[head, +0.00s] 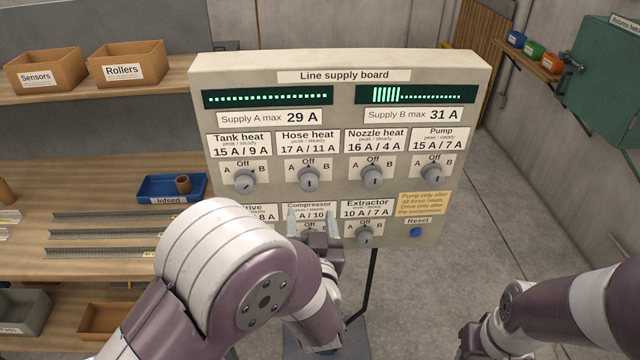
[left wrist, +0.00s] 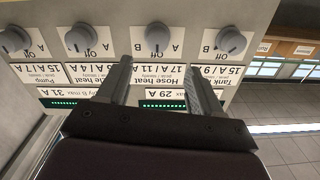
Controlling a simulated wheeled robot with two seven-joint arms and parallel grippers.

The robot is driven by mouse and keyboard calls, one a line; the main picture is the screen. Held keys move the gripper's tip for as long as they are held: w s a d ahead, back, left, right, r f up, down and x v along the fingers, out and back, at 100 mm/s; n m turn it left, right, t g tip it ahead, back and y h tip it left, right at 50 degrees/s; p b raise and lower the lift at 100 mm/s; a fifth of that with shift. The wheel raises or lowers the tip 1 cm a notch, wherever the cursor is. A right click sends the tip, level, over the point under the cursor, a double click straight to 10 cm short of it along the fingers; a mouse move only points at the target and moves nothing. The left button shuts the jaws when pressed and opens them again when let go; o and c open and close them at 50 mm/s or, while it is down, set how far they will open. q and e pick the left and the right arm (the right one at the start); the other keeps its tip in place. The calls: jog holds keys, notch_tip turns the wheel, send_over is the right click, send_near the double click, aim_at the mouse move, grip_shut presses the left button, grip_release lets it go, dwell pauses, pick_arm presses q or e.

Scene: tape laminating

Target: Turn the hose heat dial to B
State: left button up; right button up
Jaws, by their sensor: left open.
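The hose heat dial (head: 309,180) is a grey round knob on the line supply board (head: 480,75), in the upper row between the tank heat dial (head: 244,181) and the nozzle heat dial (head: 373,177). Off is above it, A at left, B at right; its exact setting is too small to read. My left gripper (head: 314,224) is open, its fingers below this dial in front of the compressor dial. In the left wrist view, which is upside down, the open fingers (left wrist: 160,70) point toward the board, and the hose heat dial (left wrist: 152,37) shows between and beyond their tips, apart from them.
The pump dial (head: 433,172) and extractor dial (head: 365,236) are close by, with a blue reset button (head: 416,232). My left arm hides the drive dial. My right arm is at lower right, its gripper (head: 472,338) barely showing. Shelves with bins stand left.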

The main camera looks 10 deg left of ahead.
aim_at(310, 187)
pick_arm(q)
jog(key=p+x, duration=0.1)
jog(key=x, duration=0.3)
jog(key=p+x, duration=0.1)
jog(key=x, duration=0.4)
jog(key=shift+w+d, duration=0.15)
jog(key=shift+w, duration=0.25)
jog(key=shift+w+a, duration=0.25)
jog(key=shift+w, duration=0.2)
jog(key=shift+d, duration=0.1)
jog(key=shift+c, duration=0.6)
jog(key=c, duration=0.9)
